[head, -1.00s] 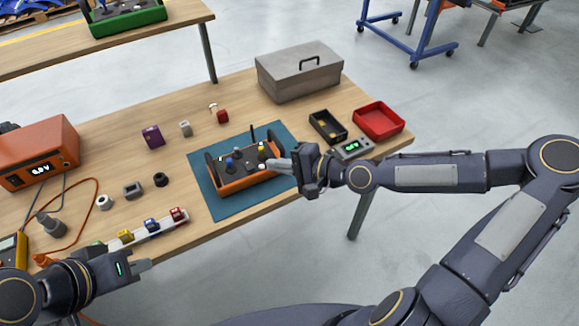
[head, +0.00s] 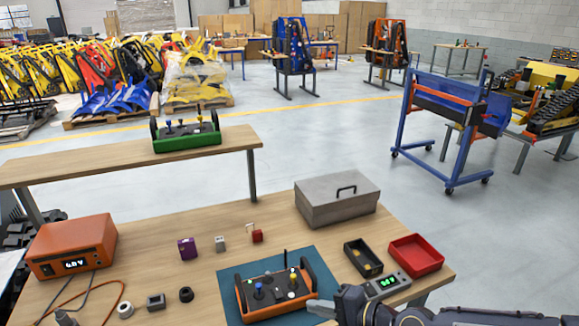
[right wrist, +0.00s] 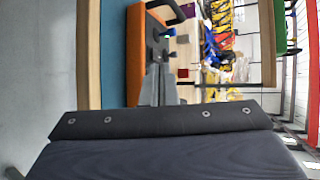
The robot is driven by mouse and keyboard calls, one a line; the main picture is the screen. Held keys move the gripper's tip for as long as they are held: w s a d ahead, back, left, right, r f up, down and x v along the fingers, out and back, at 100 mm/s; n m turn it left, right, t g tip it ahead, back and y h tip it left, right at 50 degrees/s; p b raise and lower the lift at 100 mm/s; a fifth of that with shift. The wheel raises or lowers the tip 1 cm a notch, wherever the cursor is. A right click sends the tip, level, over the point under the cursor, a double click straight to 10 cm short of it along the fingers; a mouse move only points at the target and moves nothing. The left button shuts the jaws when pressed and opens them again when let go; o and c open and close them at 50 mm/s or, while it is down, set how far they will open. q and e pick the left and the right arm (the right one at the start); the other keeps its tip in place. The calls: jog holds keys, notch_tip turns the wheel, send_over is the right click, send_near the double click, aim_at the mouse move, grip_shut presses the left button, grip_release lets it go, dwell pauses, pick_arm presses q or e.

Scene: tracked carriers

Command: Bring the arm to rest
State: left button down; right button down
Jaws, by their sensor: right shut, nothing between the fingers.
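My right gripper (head: 314,306) shows at the bottom of the head view, its fingers together and empty. It is at the right end of the orange control box (head: 268,292) with joysticks, which sits on a teal mat (head: 325,275). I cannot tell whether the fingertips touch the box. In the right wrist view the closed fingers (right wrist: 158,75) point toward the scene, with the orange box (right wrist: 134,60) beside them. My left gripper is not in view.
On the workbench (head: 150,270) are a grey toolbox (head: 337,200), a red tray (head: 416,255), a black tray (head: 362,257), a small meter (head: 387,286) and an orange power supply (head: 72,246). A green control box (head: 187,139) stands on the rear table. Open floor lies right.

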jog(key=s+d+f+n+g+h, duration=0.35)
jog(key=s+d+n+h, duration=0.25)
jog(key=s+d+h, duration=0.2)
jog(key=s+d+r+n+t, duration=0.1)
jog(key=s+d+r, duration=0.3)
jog(key=s+r, duration=0.7)
jog(key=shift+s+n+t, duration=0.3)
jog(key=shift+s+t, duration=0.05)
jog(key=shift+s, duration=0.3)
